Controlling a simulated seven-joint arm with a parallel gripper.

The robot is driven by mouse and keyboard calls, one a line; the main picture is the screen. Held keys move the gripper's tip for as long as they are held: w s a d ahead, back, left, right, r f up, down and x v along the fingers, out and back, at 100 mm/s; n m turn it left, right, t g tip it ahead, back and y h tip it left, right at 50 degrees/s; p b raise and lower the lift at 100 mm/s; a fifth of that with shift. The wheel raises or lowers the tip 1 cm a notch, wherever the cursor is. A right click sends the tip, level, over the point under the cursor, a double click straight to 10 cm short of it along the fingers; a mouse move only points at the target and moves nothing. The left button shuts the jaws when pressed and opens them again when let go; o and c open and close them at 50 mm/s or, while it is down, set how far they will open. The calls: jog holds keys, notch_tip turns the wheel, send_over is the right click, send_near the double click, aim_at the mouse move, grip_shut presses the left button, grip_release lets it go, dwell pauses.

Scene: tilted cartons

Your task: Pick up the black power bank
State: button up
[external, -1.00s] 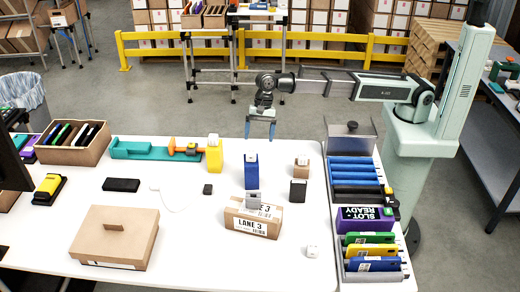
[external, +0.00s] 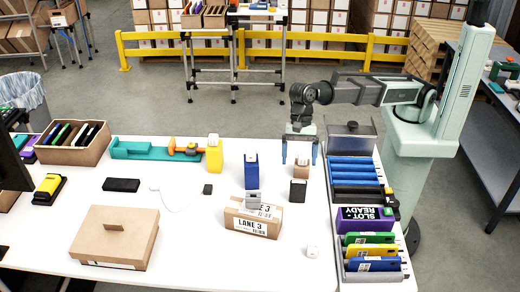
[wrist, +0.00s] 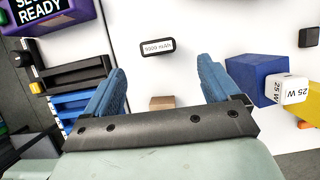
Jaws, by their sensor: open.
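The black power bank (external: 298,192) stands upright on the white table, in front of a small cardboard box (external: 301,172). In the wrist view the power bank (wrist: 157,48) shows its top face with a white "9000 mAh" label, ahead of and beyond the fingertips. My gripper (external: 299,158) points down with its two blue fingers open, above and around the sides of the small cardboard box. In the wrist view nothing is between the fingertips (wrist: 162,85) at their height; the cardboard box (wrist: 162,103) shows lower, between the fingers.
A rack (external: 340,262) of coloured items with a "SLOT READY" box (external: 366,218) lies to the right. A "LANE 3" carton (external: 252,220) is nearer the front. A flat black item (external: 121,185) lies farther left.

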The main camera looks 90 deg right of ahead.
aim_at(299, 181)
jog(key=shift+x, duration=5.8)
jog(key=shift+c, duration=0.4)
jog(key=shift+s, duration=0.1)
jog(key=c, duration=1.1)
